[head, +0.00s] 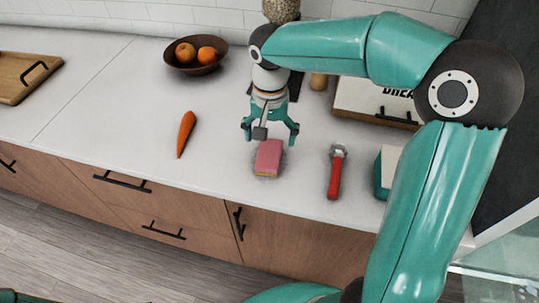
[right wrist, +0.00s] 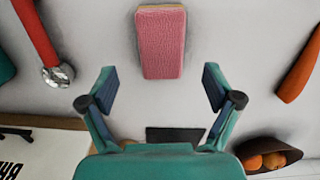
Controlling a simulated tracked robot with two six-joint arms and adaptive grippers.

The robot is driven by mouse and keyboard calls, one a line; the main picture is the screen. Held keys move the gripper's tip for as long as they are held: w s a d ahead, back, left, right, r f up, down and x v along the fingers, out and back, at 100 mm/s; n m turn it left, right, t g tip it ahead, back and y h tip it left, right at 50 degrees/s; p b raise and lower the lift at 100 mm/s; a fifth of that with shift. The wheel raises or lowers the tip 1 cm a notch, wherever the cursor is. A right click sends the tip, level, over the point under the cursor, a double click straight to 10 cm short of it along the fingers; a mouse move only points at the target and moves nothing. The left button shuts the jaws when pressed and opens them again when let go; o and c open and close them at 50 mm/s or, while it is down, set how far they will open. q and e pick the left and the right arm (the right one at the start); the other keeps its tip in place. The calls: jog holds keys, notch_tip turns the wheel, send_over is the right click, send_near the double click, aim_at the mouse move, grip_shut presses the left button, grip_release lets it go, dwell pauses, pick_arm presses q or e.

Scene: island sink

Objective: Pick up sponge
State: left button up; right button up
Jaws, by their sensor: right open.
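A pink sponge (head: 268,157) with a thin yellowish layer lies on the white counter, near its front edge. In the right wrist view the sponge (right wrist: 161,42) is at the top middle, ahead of the fingertips and centred between them. My right gripper (head: 270,136) is over the counter just behind the sponge, with its fingers spread wide. In the right wrist view the right gripper (right wrist: 160,88) is open and empty, and its fingers do not touch the sponge. My left gripper does not show; only a bit of my body appears at the bottom edge.
A carrot (head: 186,133) lies left of the sponge and a red-handled peeler (head: 336,172) lies to its right. A brown bowl of fruit (head: 175,66) stands behind. A bread box (head: 352,98) is at the back right, a cutting board (head: 14,92) at far left. Counter around the sponge is clear.

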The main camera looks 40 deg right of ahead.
aim_at(269, 152)
jog(key=shift+w+a+f+p, duration=0.1)
jog(key=shift+f+p, duration=0.35)
jog(key=shift+f, duration=2.8)
jog(key=c, duration=1)
jog(key=shift+r, duration=0.15)
notch_tip(269, 152, up, 20)
jog(key=shift+f, duration=0.1)
